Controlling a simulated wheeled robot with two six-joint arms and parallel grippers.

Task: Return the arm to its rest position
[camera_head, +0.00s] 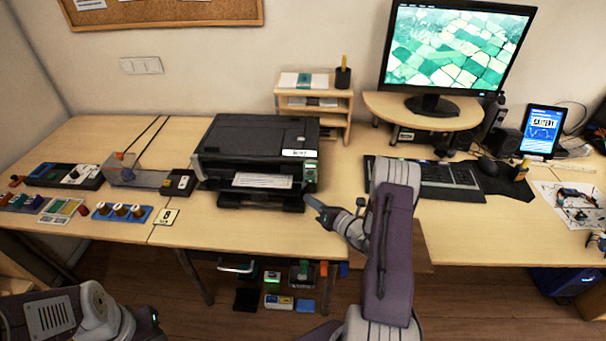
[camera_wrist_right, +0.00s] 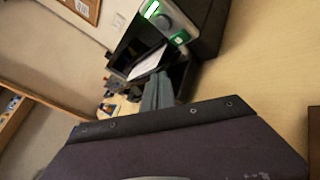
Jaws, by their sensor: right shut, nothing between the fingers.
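My right arm reaches up from the bottom of the head view, and its gripper (camera_head: 312,203) points left at the front edge of the desk, just right of and in front of the black printer (camera_head: 255,137). The right gripper is shut and empty. In the right wrist view, its fingers (camera_wrist_right: 158,92) are together, with the printer and its paper tray beyond them. My left arm lies low at the bottom left of the head view, folded; its fingers are not visible there.
The wooden desk (camera_head: 250,228) holds a keyboard (camera_head: 440,176), a monitor (camera_head: 455,45) and a tablet (camera_head: 541,130) on the right. Small coloured parts (camera_head: 122,212) and a card marked 8 (camera_head: 165,216) sit on the left. Bins and boxes (camera_head: 279,301) lie under the desk.

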